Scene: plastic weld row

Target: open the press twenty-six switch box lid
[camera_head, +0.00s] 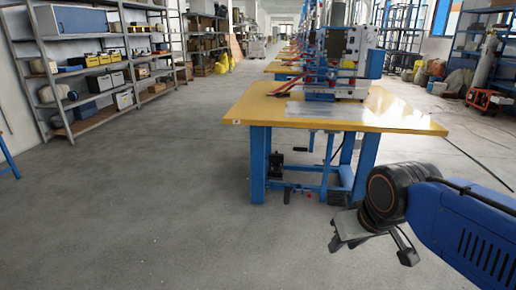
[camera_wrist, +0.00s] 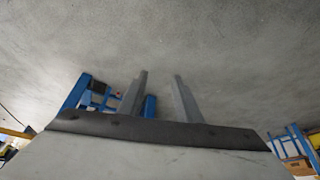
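A press (camera_head: 342,62) with a pale blue-and-white frame and red parts stands on the nearest yellow-topped table (camera_head: 262,112). No switch box lid can be made out, and I cannot read any press number. My gripper (camera_head: 372,252) is low at the right in the head view, over the floor in front of the table and apart from it. In the wrist view my gripper (camera_wrist: 161,78) shows two grey fingers standing apart with nothing between them.
More presses and yellow tables run back in a row. Shelves (camera_head: 95,70) with boxes line the left wall. A red machine (camera_head: 488,101) stands at the far right. The grey floor (camera_head: 150,200) left of the table is clear.

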